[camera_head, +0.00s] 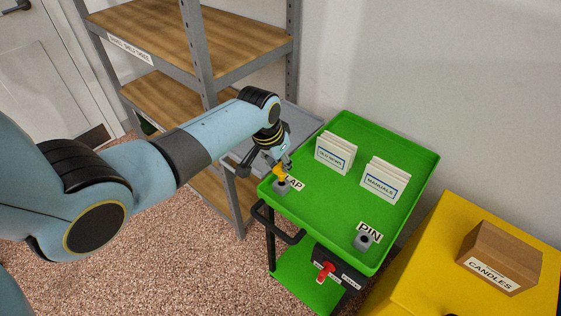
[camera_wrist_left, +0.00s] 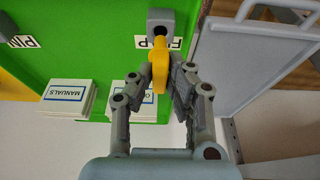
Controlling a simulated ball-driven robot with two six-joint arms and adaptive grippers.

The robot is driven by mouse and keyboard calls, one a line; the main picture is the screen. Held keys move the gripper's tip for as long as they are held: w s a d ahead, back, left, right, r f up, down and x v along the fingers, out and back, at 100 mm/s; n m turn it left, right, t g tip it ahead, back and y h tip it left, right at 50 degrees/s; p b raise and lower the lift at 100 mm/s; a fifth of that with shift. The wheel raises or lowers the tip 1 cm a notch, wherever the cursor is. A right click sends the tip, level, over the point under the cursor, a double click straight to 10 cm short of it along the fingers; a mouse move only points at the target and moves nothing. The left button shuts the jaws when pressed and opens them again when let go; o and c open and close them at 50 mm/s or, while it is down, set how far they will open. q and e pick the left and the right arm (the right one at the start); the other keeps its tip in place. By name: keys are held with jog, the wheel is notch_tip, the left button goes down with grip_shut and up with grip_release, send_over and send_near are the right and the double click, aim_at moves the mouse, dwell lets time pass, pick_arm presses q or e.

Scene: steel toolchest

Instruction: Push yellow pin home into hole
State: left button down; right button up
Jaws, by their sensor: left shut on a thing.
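My left gripper (camera_head: 285,166) is shut on the yellow pin (camera_head: 279,174) over the near left corner of the green cart top. In the left wrist view the gripper (camera_wrist_left: 160,77) has a finger on each side of the pin (camera_wrist_left: 159,60). The pin's far end overlaps a grey block (camera_wrist_left: 161,19) with a dark hole; I cannot tell whether it touches. That block (camera_head: 282,188) sits by a partly hidden label ending in "AP". A second grey block (camera_head: 362,241) with a dark hole sits by the "PIN" label (camera_head: 369,232). My right gripper is not in view.
The green cart (camera_head: 400,142) has a raised rim and carries two card stacks, "OLD NEWS" (camera_head: 336,152) and "MANUALS" (camera_head: 385,180). A metal shelf rack (camera_head: 199,60) stands behind left. A yellow cabinet (camera_head: 420,255) with a "CANDLES" box (camera_head: 500,256) stands right.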

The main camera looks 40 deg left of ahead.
aim_at(281, 173)
pick_arm(q)
jog(key=shift+f+b, duration=0.45)
jog(key=shift+f, duration=0.25)
jog(key=shift+f+b, duration=0.95)
jog(key=shift+f, duration=0.4)
jog(key=c, duration=1.2)
grip_release()
jog(key=v, duration=1.2)
